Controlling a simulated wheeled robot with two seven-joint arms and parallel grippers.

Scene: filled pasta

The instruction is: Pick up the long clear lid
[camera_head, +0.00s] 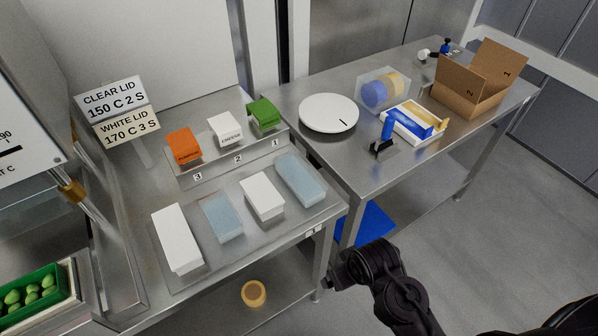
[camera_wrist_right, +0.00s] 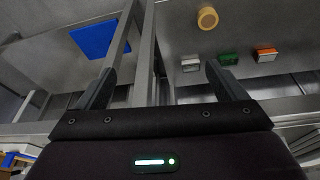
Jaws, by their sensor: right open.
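The long clear lid (camera_head: 300,180) is a pale blue, see-through long piece at the right end of a row of lids on the left steel table. A shorter clear lid (camera_head: 222,217) lies in the same row, with a short white lid (camera_head: 262,196) and a long white lid (camera_head: 177,239). My right arm comes in from the lower right, beyond the table's front edge and apart from the lids. In the right wrist view my right gripper (camera_wrist_right: 160,72) is open, with nothing between its fingers. My left gripper is not in view.
Orange, white and green blocks (camera_head: 264,114) stand on a numbered step behind the lids. A sign (camera_head: 117,113) stands at the left. The right table holds a white plate (camera_head: 328,114) and a cardboard box (camera_head: 478,82). A tan round item (camera_head: 254,293) lies below the left table.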

